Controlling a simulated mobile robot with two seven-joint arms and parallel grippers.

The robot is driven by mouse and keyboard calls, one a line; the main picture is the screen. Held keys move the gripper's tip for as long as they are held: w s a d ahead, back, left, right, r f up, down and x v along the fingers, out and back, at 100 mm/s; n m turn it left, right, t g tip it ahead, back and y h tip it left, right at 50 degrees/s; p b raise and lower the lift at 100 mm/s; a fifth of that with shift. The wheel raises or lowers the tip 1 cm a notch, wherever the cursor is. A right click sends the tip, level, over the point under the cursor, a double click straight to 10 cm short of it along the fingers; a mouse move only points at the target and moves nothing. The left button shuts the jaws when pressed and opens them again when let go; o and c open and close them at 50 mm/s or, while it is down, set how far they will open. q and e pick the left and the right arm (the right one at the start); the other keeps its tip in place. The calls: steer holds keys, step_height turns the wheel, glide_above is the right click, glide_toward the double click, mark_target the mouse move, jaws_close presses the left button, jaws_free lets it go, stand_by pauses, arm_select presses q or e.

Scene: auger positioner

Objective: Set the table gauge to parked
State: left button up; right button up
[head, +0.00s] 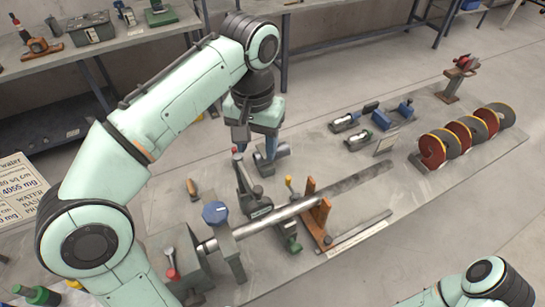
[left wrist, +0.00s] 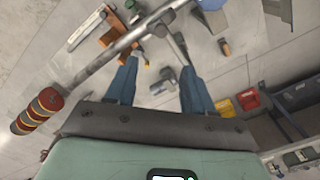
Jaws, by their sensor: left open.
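My left gripper (head: 254,152) is open and points down above the far side of the workbench. In the left wrist view its blue fingers (left wrist: 160,66) are spread apart, with nothing held between them. A small grey fixture with a cylinder (head: 279,152) stands below and beside the fingertips; it also shows between the fingers in the left wrist view (left wrist: 163,86). A lever with a red knob (head: 238,158) rises just in front of the gripper, beside a long steel bar (head: 275,217). I cannot tell which part is the table gauge. My right gripper is out of view.
Red and grey discs (head: 450,145) stand in a row at the right. Small clamps (head: 350,120) lie at the back. The bench surface right of the bracket is mostly clear.

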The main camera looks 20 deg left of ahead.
mark_target(258, 188)
arm_select(q)
steer(key=f+b, duration=0.1)
steer(key=f, duration=0.3)
steer(key=s+f+b, duration=0.1)
steer(key=f, duration=0.3)
steer(key=f+b, duration=0.1)
steer(key=f, duration=0.2)
steer(key=shift+s+f, duration=0.15)
steer(key=shift+f, duration=1)
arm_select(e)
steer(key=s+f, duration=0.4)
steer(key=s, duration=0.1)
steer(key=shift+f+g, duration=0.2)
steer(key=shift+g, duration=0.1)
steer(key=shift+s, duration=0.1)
arm_select(q)
jaws_close()
